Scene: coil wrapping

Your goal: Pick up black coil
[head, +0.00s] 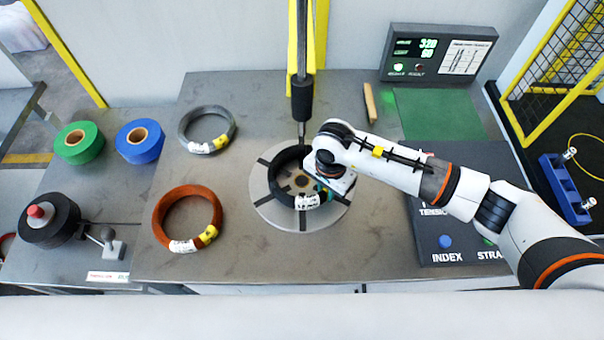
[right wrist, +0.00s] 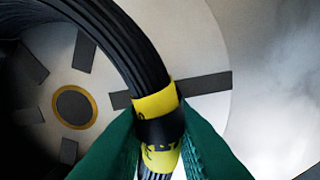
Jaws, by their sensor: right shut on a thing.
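The black coil (head: 283,176) lies on or just above the round grey turntable (head: 262,202) in the middle of the table. It has a white label on its near side. In the right wrist view the coil (right wrist: 125,38) curves down between my green fingers, with a yellow tag (right wrist: 158,105) around it. My right gripper (head: 325,190) is at the coil's right side and is shut on it; its fingertips (right wrist: 165,145) are on either side of the coil at the tag. Whether the coil touches the turntable is unclear. My left gripper is out of view.
An orange coil (head: 160,222) and a grey coil (head: 185,128) lie to the left. Green tape (head: 78,142) and blue tape (head: 139,141) sit further left. A control panel (head: 455,258) lies at the right.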

